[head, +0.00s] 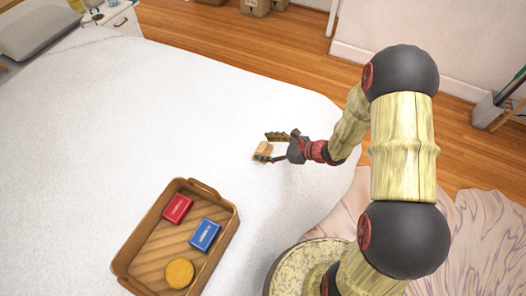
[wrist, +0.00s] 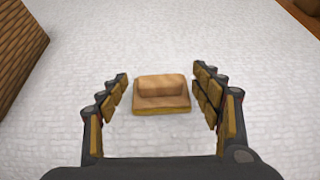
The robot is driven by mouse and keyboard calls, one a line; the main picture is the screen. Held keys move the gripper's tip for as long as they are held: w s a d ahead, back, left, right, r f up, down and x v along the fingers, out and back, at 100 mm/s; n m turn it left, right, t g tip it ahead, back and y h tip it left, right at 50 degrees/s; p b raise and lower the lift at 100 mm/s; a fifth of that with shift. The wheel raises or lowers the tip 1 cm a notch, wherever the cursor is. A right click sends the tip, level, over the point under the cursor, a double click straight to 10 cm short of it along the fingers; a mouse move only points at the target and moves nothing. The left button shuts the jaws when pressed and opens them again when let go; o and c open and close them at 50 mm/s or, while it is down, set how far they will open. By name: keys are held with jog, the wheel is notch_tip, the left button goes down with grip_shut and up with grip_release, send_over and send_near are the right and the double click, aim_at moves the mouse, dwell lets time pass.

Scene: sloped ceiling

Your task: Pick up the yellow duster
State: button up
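The duster (head: 263,149) is a small tan-yellow block on the white bed surface in the head view. In the wrist view the duster (wrist: 161,93) shows a flat base with a raised narrower block on top, and it lies upright. My gripper (head: 269,147) is open, with its fingers on either side of the duster. In the wrist view my gripper (wrist: 161,82) has its two fingers apart, with white surface visible between each finger and the duster. The duster appears centred between them, a little beyond or level with the fingertips; I cannot tell its exact depth.
A brown tray (head: 123,256) on the bed holds a red box (head: 178,208), a blue box (head: 205,234) and a round yellow item (head: 180,273). A grey pillow (head: 40,30) lies at the far left. The white bed (head: 150,110) is clear around the duster.

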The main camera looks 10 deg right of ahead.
jog(key=shift+c, duration=1.3)
jog(key=c, duration=0.9)
jog(key=shift+r, duration=0.15)
